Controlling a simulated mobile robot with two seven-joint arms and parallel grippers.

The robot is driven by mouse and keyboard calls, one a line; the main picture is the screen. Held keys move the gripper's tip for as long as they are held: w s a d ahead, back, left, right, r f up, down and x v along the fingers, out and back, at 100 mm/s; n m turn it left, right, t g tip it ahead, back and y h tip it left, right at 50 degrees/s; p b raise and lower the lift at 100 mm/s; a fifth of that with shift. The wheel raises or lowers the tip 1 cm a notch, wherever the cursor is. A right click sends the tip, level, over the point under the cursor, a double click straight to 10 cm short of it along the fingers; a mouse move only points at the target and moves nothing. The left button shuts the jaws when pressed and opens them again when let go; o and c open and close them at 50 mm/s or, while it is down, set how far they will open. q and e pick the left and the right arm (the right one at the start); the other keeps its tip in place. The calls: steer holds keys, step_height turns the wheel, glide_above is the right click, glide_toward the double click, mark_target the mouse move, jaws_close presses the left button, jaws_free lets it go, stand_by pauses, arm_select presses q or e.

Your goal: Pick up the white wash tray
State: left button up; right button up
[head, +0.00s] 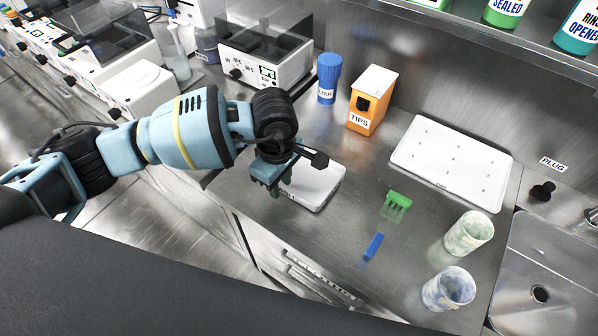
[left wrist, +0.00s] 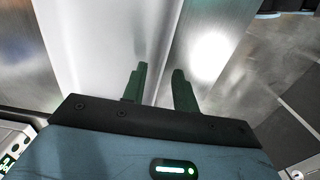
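A small white tray (head: 318,186) lies on the metal bench at its front edge, partly hidden by my left gripper; the label on its near side is too small to read. My left gripper (head: 281,188) is at the tray's left end, pointing down. In the left wrist view its two dark green fingers (left wrist: 160,88) stand apart, with a white surface (left wrist: 95,45), apparently the tray, beside and between them. I cannot tell whether the fingers touch it. My right gripper is not in view.
A larger white tray with small dots (head: 440,175) lies at the back right. An orange tips box (head: 362,112) and a blue bottle (head: 327,88) stand behind. A green rack (head: 396,204), a blue piece (head: 373,246) and two cups (head: 468,235) are right, near the sink (head: 545,265).

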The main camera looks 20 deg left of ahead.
arm_select(q)
steer(key=shift+f, duration=0.15)
jaws_close()
stand_by(0.4)
